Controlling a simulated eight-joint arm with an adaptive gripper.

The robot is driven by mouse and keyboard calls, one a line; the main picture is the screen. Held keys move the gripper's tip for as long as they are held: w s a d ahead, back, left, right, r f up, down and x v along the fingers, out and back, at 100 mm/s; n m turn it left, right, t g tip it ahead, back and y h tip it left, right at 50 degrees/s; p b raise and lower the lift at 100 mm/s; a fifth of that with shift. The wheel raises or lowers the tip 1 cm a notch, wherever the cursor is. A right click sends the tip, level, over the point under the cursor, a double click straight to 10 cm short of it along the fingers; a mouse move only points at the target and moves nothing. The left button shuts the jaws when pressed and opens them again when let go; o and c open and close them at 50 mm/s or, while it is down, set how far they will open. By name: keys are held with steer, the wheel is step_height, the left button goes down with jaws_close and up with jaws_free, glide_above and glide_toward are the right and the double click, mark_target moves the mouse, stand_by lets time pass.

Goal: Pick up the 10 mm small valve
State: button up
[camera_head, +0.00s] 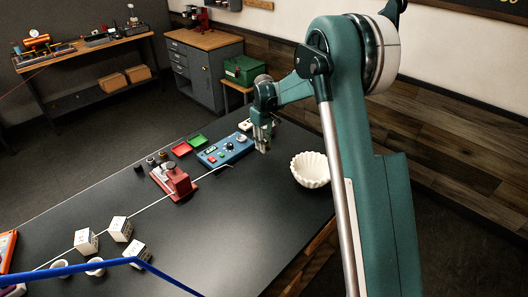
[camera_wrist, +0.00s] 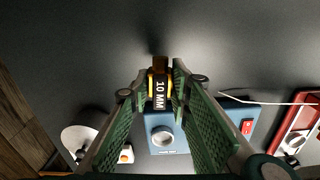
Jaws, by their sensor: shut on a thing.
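The 10 mm small valve (camera_wrist: 160,92) shows in the wrist view as a dark piece with a "10 MM" label, yellow at its sides and a brownish end. My gripper (camera_wrist: 159,88) is shut on it, with a green finger on each side. In the head view my gripper (camera_head: 263,146) points down over the far right part of the dark table, just right of the blue control box (camera_head: 225,151). The valve cannot be made out there. How far it is above the table is hard to tell.
A white fluted bowl (camera_head: 310,170) stands right of my gripper. The near middle table is clear.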

steer(key=shift+r, duration=1.05)
